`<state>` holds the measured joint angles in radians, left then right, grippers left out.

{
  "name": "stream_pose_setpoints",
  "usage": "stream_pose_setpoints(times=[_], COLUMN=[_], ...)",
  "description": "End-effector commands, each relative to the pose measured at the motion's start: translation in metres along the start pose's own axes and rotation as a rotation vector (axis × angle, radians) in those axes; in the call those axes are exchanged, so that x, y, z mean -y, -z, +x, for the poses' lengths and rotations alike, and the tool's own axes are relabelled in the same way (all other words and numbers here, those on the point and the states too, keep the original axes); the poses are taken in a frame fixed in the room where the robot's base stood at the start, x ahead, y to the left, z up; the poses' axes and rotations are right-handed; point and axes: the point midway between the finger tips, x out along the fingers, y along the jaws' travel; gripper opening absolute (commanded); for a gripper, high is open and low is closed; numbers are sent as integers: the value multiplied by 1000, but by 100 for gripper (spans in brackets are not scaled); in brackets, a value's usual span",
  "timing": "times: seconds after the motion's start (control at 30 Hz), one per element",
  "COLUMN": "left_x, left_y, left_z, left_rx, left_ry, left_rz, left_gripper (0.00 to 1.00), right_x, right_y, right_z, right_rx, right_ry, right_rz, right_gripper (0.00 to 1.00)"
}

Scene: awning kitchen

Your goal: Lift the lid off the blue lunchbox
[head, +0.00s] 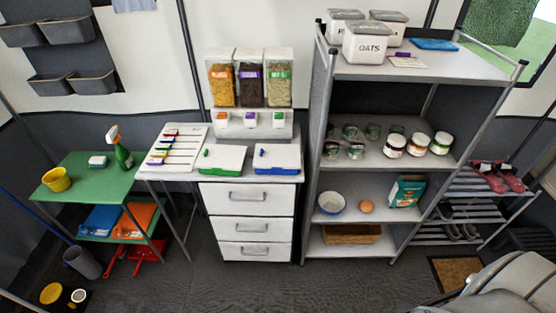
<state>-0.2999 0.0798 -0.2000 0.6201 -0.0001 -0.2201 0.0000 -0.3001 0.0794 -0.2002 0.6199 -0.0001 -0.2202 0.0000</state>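A low box with a blue body and a flat white top (279,157) sits on the counter above the white drawers, at its right side; it looks like the blue lunchbox. A small blue-purple piece (262,153) shows at the left of its white top. The top appears to lie flat on the blue body. A similar box with a green body (222,159) sits just to its left, with a small gap between them. Neither of my grippers is in the head view, and nothing touches the boxes.
Behind the boxes stand cereal dispensers (250,85). A tall metal shelf (415,70) rises close on the right. A rack of coloured strips (179,147) lies left on a white table. A green table (85,187) stands farther left. The floor before the drawers is clear.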

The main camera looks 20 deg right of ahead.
Motion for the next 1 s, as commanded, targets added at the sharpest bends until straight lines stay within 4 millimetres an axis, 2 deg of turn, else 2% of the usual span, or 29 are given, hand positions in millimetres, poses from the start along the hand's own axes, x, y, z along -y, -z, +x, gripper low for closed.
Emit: stream_pose_setpoints(times=[0.1, 0.77, 1.0], left_x=[0, 0, 0], left_y=[0, 0, 0], left_z=[0, 0, 0], left_rx=[0, 0, 0], left_ry=[0, 0, 0], left_rz=[0, 0, 0], left_gripper=[44, 44, 44], right_x=[0, -1, -3], right_y=[0, 0, 0], right_z=[0, 0, 0], right_rx=[0, 0, 0], right_ry=[0, -1, -3], right_rz=[0, 0, -1], right_gripper=[99, 22, 20])
